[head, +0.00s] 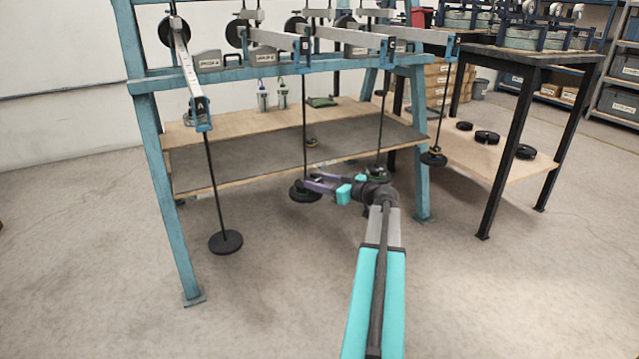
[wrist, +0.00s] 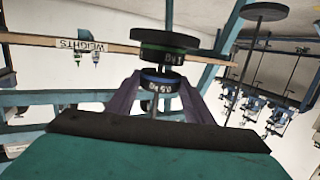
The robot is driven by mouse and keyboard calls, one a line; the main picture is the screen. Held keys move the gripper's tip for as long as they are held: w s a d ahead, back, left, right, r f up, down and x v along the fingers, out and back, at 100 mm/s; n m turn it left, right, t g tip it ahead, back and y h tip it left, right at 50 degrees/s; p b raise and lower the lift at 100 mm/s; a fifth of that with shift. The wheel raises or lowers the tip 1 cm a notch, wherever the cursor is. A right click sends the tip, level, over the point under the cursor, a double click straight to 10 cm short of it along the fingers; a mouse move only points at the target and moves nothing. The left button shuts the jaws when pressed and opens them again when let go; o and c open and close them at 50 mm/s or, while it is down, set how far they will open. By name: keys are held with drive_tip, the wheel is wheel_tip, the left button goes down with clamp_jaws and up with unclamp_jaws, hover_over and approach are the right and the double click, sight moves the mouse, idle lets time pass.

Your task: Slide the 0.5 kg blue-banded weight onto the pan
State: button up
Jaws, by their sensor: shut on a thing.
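The blue-banded weight (wrist: 160,80) is a small dark disc with an upside-down label, between the two purple fingers of my gripper (wrist: 157,95) in the wrist view. My gripper is shut on it. Beside it, toward the picture's top, is a green-banded weight (wrist: 165,55) against a wider dark pan (wrist: 166,37). In the head view, my gripper (head: 317,182) is at the low end of a hanging rod, right at the pan (head: 302,196). The fingers hide part of the weights there.
Other hangers are close: an empty pan (head: 226,242) at left and loaded pans (head: 434,158) at right. The blue frame's front leg (head: 165,200) and the bench shelf (head: 250,160) stand near the arm. A small yellow-banded weight (head: 311,142) lies on the shelf. The front floor is clear.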

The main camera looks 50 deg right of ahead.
sight(311, 180)
drive_tip(key=shift+w+a+b, duration=0.1)
drive_tip(key=shift+w+b, duration=0.7)
drive_tip(key=shift+w, duration=1.2)
idle(1.3)
drive_tip(key=shift+f+b, duration=0.4)
drive_tip(key=shift+b, duration=0.15)
idle(0.8)
drive_tip(key=o, duration=1.1)
drive_tip(key=shift+o, duration=1)
drive_tip(key=shift+s, duration=0.2)
drive_tip(key=s+r+b, duration=0.1)
drive_tip(key=s, duration=0.5)
drive_tip(key=shift+s+b, duration=0.3)
